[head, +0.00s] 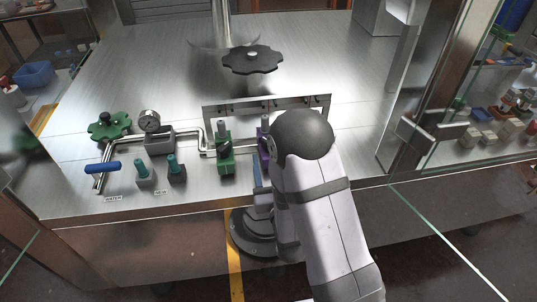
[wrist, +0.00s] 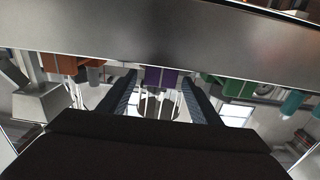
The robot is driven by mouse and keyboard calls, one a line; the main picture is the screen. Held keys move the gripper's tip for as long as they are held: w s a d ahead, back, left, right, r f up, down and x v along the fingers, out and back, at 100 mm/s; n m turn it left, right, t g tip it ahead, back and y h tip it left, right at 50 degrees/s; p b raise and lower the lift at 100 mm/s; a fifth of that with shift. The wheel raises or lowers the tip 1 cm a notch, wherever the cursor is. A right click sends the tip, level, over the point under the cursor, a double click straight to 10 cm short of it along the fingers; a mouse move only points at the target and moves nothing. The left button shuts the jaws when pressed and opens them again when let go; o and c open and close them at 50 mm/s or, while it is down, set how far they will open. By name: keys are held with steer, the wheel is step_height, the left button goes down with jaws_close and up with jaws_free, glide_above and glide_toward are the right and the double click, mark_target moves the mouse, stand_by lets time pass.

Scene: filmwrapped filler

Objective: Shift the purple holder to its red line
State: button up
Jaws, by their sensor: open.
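The purple holder (head: 263,146) stands on the steel worktop, right of a green holder (head: 226,155). Most of it is hidden behind my arm in the head view. In the wrist view the purple holder (wrist: 160,77) shows between the tips of my gripper (wrist: 158,80). The two dark fingers are apart, one on each side of it in the picture. I cannot tell whether they touch it or how far off it is. I cannot make out a red line.
A low upright metal panel (head: 218,108) stands behind the holders. To the left are a pipe, a gauge (head: 149,120), a green handwheel (head: 109,126), a blue handle (head: 102,168) and two teal-topped knobs. A black handwheel (head: 253,60) is farther back. Orange blocks (wrist: 62,64) show in the wrist view.

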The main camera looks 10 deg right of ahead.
steer(key=w, duration=0.3)
steer(key=shift+w+r, duration=0.1)
steer(key=shift+w, duration=0.05)
steer(key=shift+w+p, duration=0.55)
steer(key=shift+w, duration=0.4)
